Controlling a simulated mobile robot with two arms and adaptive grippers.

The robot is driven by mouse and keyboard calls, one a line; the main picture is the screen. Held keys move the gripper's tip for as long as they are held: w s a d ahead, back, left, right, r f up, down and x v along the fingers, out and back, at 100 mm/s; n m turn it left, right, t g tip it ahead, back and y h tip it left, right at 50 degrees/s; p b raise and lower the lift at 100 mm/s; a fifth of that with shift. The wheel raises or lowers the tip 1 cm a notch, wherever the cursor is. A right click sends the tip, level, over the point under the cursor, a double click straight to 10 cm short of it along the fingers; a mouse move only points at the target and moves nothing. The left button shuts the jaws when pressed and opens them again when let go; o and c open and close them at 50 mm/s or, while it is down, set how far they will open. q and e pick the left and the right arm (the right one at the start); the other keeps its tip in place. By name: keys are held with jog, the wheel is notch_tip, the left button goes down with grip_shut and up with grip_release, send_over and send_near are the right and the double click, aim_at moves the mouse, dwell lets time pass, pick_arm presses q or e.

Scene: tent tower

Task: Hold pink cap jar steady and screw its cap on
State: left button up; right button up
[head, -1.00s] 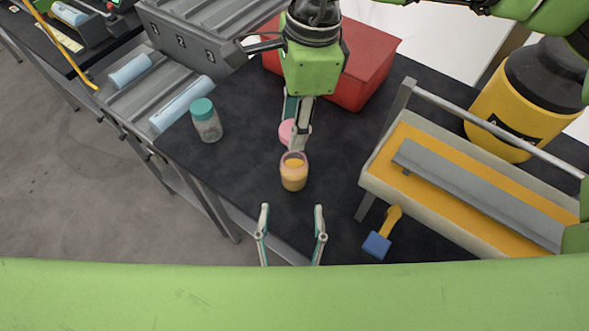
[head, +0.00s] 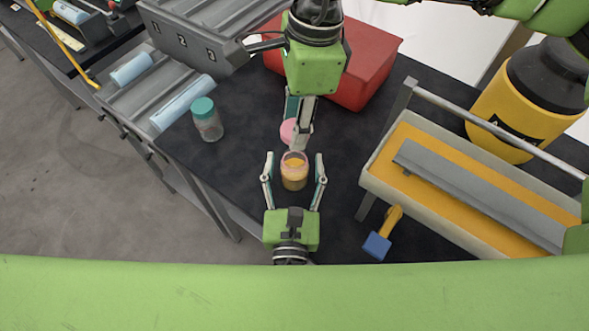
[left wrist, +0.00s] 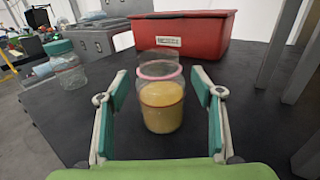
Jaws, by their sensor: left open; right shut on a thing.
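The pink cap jar (head: 294,178) stands upright on the dark table, clear with orange contents and a pinkish ring near its top. It also shows in the left wrist view (left wrist: 162,108). My left gripper (head: 294,157) is open, its two fingers on either side of the jar with gaps between. My right gripper (head: 297,138) comes down from above, just beyond the jar in the head view. It is shut on the pink cap (head: 287,131), which its fingers partly hide. I cannot make out the right gripper in the left wrist view.
A jar with a teal lid (head: 206,120) stands to the left. A red bin (head: 365,65) is behind, also in the left wrist view (left wrist: 190,35). A cream and orange tray (head: 375,178) and a blue-headed tool (head: 377,245) are to the right.

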pick_arm(q)
jog(key=c, duration=1.7)
pick_arm(e)
send_over(294, 157)
jog(key=shift+d+f, duration=0.1)
jog(key=shift+f, duration=2.4)
jog(key=shift+f, duration=0.15)
jog(key=shift+f, duration=0.75)
pick_arm(q)
grip_shut()
pick_arm(e)
jog(key=shift+f, duration=0.55)
